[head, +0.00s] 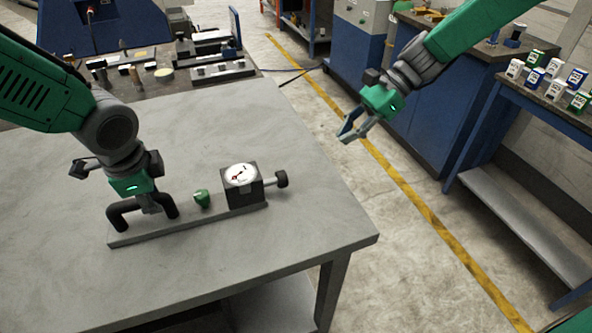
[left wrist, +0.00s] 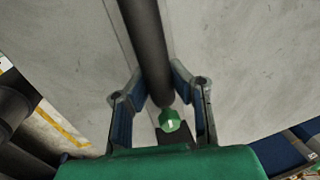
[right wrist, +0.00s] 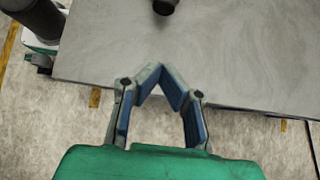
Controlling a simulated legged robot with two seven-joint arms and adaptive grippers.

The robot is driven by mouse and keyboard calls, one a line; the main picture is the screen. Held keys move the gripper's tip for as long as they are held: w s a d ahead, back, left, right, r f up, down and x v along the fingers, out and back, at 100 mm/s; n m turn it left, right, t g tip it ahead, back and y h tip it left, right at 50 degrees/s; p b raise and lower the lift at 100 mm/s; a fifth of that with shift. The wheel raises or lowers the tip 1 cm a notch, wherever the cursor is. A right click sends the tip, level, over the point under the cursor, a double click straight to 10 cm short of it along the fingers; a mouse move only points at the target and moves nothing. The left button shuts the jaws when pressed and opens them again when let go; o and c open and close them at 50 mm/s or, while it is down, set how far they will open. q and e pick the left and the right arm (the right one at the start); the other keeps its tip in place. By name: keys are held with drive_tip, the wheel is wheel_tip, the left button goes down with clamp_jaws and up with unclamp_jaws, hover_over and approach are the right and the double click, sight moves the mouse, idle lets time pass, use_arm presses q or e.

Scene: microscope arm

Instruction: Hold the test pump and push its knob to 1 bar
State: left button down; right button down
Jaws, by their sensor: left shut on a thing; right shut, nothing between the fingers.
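The test pump lies on the grey table, with a flat grey base bar (head: 187,226), a black arched handle (head: 122,214) at its left end and a dark block with a white round gauge (head: 241,175). The gauge reading is too small to tell. A black knob (head: 281,179) sticks out from the block's right side. A small green part (head: 202,198) stands between handle and gauge. My left gripper (head: 150,203) is shut on the handle, also seen in the left wrist view (left wrist: 147,40). My right gripper (head: 347,134) is shut and empty, off the table's right edge, apart from the knob.
The table (head: 300,150) is clear around the pump. Tools and small parts lie on a bench (head: 135,75) at the back left. Blue cabinets (head: 430,110) and a shelf with several small boxes (head: 555,88) stand right, beyond a yellow floor line (head: 405,190).

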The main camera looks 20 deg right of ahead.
sight(281, 172)
drive_tip(key=shift+a+f, duration=0.1)
drive_tip(key=x, duration=1)
drive_tip(key=shift+a+f, duration=0.1)
drive_tip(key=a, duration=0.2)
drive_tip(key=shift+a, duration=0.85)
drive_tip(key=shift+a, duration=0.1)
drive_tip(key=shift+a+r, duration=0.1)
drive_tip(key=shift+a, duration=0.7)
drive_tip(key=shift+a+r, duration=0.15)
drive_tip(key=shift+a, duration=0.65)
